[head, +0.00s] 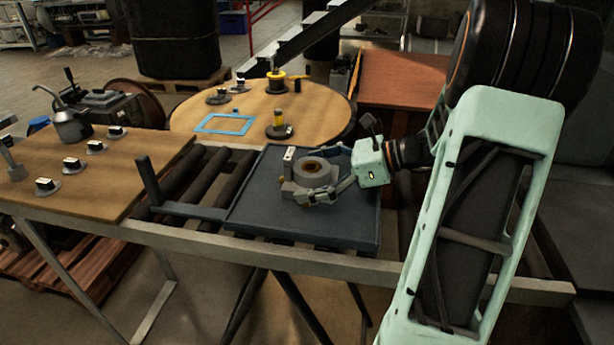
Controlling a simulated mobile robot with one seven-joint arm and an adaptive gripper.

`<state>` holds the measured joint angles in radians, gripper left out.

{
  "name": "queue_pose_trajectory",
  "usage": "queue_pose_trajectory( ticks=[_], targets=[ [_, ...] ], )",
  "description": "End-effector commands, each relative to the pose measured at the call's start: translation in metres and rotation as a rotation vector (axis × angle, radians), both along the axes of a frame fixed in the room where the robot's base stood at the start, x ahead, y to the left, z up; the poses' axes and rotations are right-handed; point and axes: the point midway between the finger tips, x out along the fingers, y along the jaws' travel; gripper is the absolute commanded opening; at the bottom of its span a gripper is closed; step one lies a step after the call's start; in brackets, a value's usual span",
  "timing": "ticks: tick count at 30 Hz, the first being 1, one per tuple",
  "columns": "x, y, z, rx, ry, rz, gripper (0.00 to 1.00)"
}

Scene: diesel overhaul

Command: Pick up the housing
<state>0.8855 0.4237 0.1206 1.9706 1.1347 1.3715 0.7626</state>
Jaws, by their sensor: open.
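The housing (314,170) is a grey round part with a dark opening and a brownish inner ring. It sits on a dark blue-grey tray (345,228) on the roller bench. My gripper (312,196) reaches in from the right with its fingers spread around the housing. One finger lies along the housing's near side; the other is partly hidden behind it. I cannot tell whether the fingers touch it. A small pale upright block (288,158) stands at the housing's left edge.
A wooden board (120,190) with several small knobbed parts and an oil can (70,125) lies at the left. Behind is a round wooden table (330,115) with a blue frame (225,124) and yellow-black parts. Bare rollers (205,180) lie left of the tray.

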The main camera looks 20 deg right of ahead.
Motion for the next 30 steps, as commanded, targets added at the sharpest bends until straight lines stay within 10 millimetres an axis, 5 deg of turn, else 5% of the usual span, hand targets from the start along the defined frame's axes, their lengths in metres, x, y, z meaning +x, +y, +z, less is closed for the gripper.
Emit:
queue_pose_trajectory(
  ticks=[22,30],
  targets=[
    [-0.0002,-0.0005,0.0001,-0.001,-0.001,0.0,0.21],
    [0.0006,-0.0002,0.0044,0.001,-0.006,0.001,0.21]
  ],
)
